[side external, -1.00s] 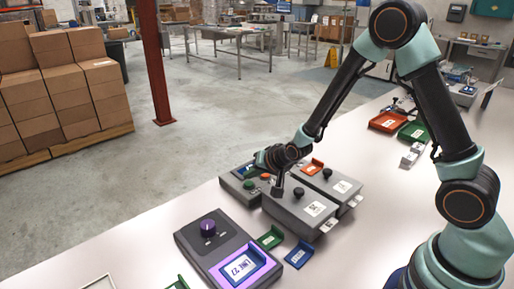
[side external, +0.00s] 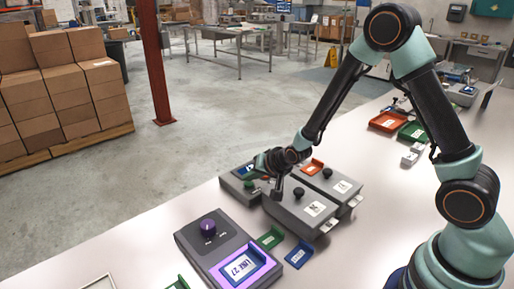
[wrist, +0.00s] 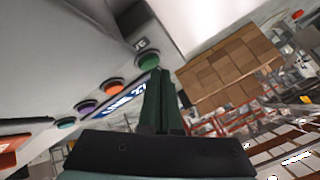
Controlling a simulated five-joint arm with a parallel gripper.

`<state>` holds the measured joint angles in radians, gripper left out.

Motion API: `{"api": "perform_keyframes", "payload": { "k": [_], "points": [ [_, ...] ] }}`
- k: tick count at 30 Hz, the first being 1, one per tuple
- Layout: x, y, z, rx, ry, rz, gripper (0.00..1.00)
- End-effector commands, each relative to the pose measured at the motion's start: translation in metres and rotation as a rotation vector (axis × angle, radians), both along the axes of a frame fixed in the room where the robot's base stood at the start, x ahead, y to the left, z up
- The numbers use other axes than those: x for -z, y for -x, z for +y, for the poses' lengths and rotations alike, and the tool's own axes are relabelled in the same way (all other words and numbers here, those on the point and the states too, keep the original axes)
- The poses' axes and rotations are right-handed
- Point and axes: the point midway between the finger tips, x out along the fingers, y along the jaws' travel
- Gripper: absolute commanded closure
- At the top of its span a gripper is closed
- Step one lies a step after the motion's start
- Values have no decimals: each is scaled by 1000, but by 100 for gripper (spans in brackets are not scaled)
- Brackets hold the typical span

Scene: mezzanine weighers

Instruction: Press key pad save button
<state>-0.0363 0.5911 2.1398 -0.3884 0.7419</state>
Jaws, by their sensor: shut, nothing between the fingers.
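The key pad (side external: 232,190) is a grey box at the back left of the group of devices on the bench. In the wrist view it shows a row of round buttons: a green button (wrist: 148,61), an orange button (wrist: 115,87), a purple button (wrist: 86,107) and a teal button (wrist: 65,123). A blue and white display (wrist: 128,97) lies beside the row. The button labels are too small to read. My gripper (wrist: 160,73) is shut and empty. Its fingertips appear close to the green button; contact cannot be told. In the side view the arm's end partly covers the pad.
Two grey boxes with black knobs (side external: 298,193) stand right of the pad. A dark unit with a purple knob (side external: 208,227) stands in front. Green and blue trays (side external: 299,254) lie near it.

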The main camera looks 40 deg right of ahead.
Motion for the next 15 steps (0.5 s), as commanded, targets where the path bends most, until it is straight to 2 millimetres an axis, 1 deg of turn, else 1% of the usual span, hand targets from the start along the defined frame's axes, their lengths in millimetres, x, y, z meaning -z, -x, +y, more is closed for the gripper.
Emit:
{"api": "perform_keyframes", "payload": {
  "k": [15],
  "points": [
    [4, 0, 0, 0, 0, 0, 100]
  ]
}}
